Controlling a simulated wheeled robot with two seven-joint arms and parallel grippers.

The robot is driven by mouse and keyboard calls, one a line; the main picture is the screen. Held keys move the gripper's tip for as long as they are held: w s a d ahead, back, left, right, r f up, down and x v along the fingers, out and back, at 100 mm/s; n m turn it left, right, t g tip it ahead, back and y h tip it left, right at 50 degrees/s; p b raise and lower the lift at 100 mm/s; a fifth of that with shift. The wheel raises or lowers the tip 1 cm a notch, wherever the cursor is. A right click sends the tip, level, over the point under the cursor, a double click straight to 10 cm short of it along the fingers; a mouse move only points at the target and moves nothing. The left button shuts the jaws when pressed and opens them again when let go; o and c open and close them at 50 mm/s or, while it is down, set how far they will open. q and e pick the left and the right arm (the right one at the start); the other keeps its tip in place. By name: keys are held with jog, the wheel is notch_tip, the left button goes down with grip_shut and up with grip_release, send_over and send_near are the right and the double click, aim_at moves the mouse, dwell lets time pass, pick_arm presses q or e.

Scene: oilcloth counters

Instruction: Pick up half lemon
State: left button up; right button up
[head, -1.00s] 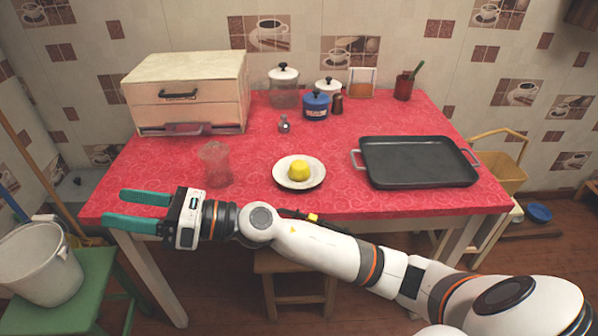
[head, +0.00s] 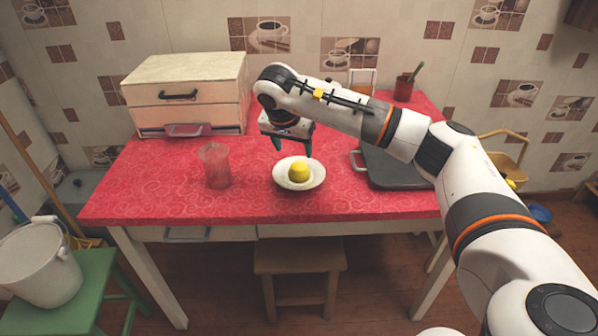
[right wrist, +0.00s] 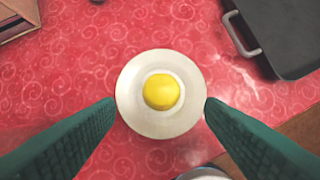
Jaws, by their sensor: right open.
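The half lemon (head: 299,172) is yellow and sits on a small white plate (head: 285,181) on the red-covered table. In the right wrist view the lemon (right wrist: 161,91) lies in the middle of the plate (right wrist: 130,92), between and beyond the two fingertips. My right gripper (head: 292,150) is above the plate's far side, fingers pointing down; its green fingers (right wrist: 159,104) are wide apart and empty in the wrist view. The fingers do not appear to touch the lemon. My left gripper is not in view.
A clear tumbler (head: 217,168) stands left of the plate. A black tray (head: 398,172) with metal handles lies to the right, partly behind my right arm. A cream drawer box (head: 187,95) stands at the back left. The table (head: 140,195) is clear at front left.

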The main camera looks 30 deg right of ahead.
aim_at(298, 165)
jog(key=x, duration=0.4)
jog(key=shift+f, duration=0.1)
jog(key=x, duration=0.5)
jog(key=shift+s+a, duration=0.15)
jog(key=shift+s, duration=0.1)
jog(key=shift+f, duration=0.15)
jog(key=c, duration=0.6)
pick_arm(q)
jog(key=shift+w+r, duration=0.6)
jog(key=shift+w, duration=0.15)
pick_arm(e)
jog(key=shift+c, duration=0.7)
